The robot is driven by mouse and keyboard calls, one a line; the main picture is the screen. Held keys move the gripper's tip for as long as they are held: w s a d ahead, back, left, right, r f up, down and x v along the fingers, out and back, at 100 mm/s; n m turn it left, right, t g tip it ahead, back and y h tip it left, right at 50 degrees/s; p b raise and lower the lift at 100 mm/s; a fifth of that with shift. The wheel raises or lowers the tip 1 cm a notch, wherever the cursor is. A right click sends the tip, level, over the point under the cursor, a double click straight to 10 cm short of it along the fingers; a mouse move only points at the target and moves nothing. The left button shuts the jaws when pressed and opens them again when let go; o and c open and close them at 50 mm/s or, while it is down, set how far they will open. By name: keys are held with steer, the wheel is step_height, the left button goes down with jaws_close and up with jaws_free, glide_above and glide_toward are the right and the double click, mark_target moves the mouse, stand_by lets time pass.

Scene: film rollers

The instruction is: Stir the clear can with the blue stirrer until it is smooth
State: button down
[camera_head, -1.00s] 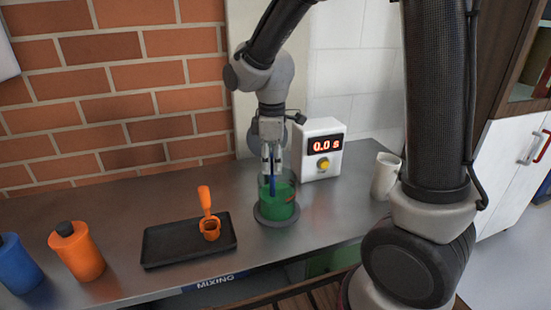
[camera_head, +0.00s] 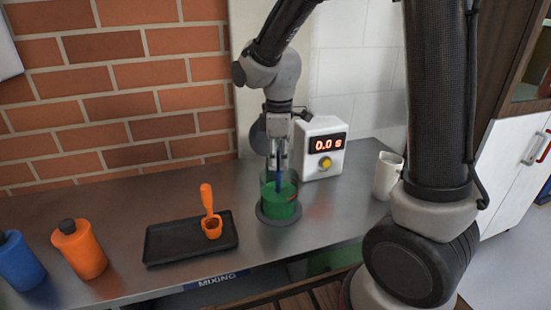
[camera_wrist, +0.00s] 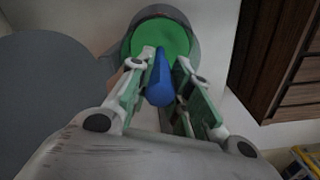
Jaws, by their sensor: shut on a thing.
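The clear can (camera_head: 280,203) stands on a dark round base on the metal counter and holds green liquid. From above in the wrist view, the green liquid (camera_wrist: 165,38) looks mostly even, with a slightly different shade near the stirrer. My gripper (camera_head: 278,160) is above the can, pointing down, and shut on the blue stirrer (camera_head: 280,178). The blue stirrer (camera_wrist: 160,82) stands between my fingers in the wrist view, its lower end in the green liquid. Its tip is hidden in the liquid.
A timer box (camera_head: 323,148) reading 0.0 s stands behind the can. A black tray (camera_head: 165,243) with an orange scoop (camera_head: 209,215) lies to the left. An orange bottle (camera_head: 79,252) and a blue bottle (camera_head: 18,262) stand further left. A white cup (camera_head: 387,176) stands right.

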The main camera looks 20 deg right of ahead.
stand_by(0.3)
steer(key=shift+r, duration=3.75)
step_height(320, 180, up, 8)
steer(key=shift+f, duration=0.25)
